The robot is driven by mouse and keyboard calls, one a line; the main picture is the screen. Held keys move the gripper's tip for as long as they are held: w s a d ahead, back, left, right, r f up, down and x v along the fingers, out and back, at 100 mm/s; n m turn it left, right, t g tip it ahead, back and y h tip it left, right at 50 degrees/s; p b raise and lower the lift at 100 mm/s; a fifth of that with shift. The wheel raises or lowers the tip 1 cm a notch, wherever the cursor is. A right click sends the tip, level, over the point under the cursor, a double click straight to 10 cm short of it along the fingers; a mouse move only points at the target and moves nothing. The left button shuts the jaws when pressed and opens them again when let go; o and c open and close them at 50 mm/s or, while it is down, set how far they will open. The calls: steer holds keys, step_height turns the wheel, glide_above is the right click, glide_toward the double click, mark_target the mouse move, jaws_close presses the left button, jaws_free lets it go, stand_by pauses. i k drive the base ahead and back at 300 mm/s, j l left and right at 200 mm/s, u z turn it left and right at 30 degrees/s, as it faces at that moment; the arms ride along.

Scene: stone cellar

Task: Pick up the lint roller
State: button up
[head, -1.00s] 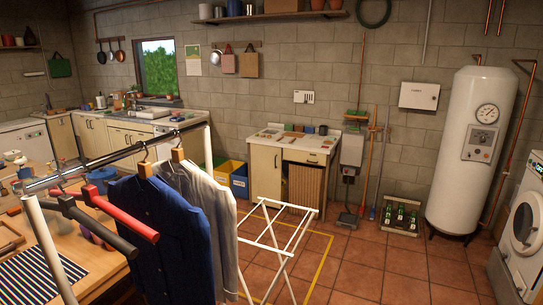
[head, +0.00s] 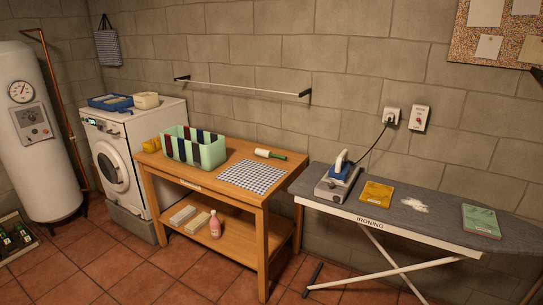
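The lint roller (head: 270,154), with a white roll and a green handle, lies on the wooden table (head: 284,180) near its back edge. It is behind a checked cloth (head: 253,177) and to the right of a pale green divided box (head: 208,152). The handle points right. My gripper is not in view.
An ironing board (head: 345,203) stands to the right, bearing an iron (head: 341,166) on a grey stand and flat packets. A washing machine (head: 150,136) and a boiler (head: 45,150) stand to the left. Red tiled floor is clear in front of the table.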

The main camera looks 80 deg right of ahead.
mark_target(262, 153)
steer(key=z, duration=2.7)
